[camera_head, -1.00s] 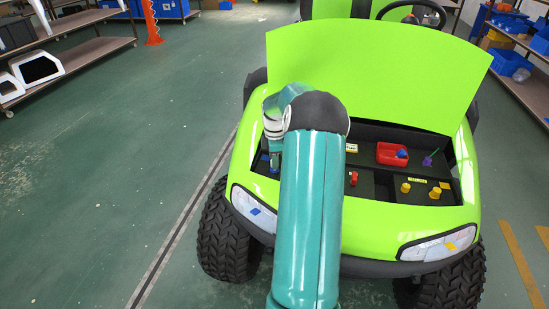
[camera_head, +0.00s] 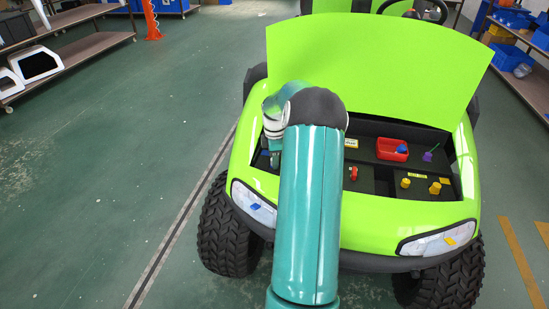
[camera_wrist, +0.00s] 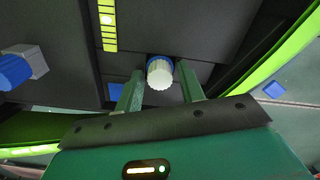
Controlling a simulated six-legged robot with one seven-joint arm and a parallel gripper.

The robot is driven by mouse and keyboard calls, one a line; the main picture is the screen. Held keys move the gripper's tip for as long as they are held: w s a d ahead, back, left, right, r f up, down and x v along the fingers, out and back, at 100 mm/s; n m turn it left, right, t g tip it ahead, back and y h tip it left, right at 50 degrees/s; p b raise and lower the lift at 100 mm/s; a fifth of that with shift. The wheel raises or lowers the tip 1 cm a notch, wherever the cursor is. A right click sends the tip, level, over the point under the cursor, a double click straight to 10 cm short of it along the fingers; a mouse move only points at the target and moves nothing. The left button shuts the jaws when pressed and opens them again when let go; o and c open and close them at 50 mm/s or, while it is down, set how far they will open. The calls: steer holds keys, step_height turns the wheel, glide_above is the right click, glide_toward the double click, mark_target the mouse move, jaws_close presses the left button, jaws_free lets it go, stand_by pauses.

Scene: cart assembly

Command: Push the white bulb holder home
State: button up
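In the wrist view, a white ribbed bulb holder (camera_wrist: 160,76) with a blue ring around its far end stands in the dark bay, centred between the fingers. My gripper (camera_wrist: 160,78) has its two green fingers apart, one on each side of the holder, with what look like narrow gaps. I cannot tell whether either finger touches it, or how deep the holder sits. In the head view, my arm hides most of the gripper and the holder. The green cart (camera_head: 385,228) stands with its hood up and its front bay open.
A blue cylinder with a pale block (camera_wrist: 38,60) is at the left of the wrist view, near a yellow label strip (camera_wrist: 108,25). In the bay are a red tray (camera_head: 392,149), yellow knobs (camera_head: 435,188) and a red part (camera_head: 354,174). The raised hood (camera_head: 375,70) stands behind.

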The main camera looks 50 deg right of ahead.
steer(key=shift+o, duration=0.9)
step_height(320, 180, up, 14)
steer(key=shift+f, duration=0.1)
